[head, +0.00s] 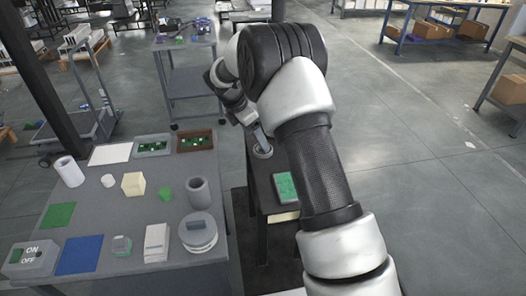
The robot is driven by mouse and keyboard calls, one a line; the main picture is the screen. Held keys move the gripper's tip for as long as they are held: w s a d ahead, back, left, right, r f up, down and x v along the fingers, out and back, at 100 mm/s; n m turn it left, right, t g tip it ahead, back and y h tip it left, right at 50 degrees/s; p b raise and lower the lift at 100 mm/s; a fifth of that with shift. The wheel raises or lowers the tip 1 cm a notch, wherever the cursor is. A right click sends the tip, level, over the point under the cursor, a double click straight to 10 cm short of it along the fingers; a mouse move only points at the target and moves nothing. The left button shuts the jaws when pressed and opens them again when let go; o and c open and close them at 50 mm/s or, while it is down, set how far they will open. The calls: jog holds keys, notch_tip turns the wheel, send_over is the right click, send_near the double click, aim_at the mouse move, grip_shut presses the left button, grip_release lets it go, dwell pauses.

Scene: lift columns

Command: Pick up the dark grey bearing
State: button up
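My arm reaches away from me over a small black table (264,206), and my gripper (262,144) points down at its far end. A grey ring-like part (263,153) sits on the black table right under the fingertips; it may be the bearing, but it is small and partly hidden. I cannot tell whether the fingers touch it or are open or shut. A dark grey hollow cylinder (198,194) stands upright on the grey table at left, apart from my gripper.
A green board (285,187) lies on the black table near my arm. The grey table (95,190) at left holds a white roll (69,171), a cream block (133,184), a round grey container (198,236), two trays and an ON/OFF box (32,259). A cart (190,82) stands behind.

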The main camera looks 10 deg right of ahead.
jog(key=shift+x, duration=2.75)
jog(key=shift+r, duration=0.15)
jog(key=c, duration=1.4)
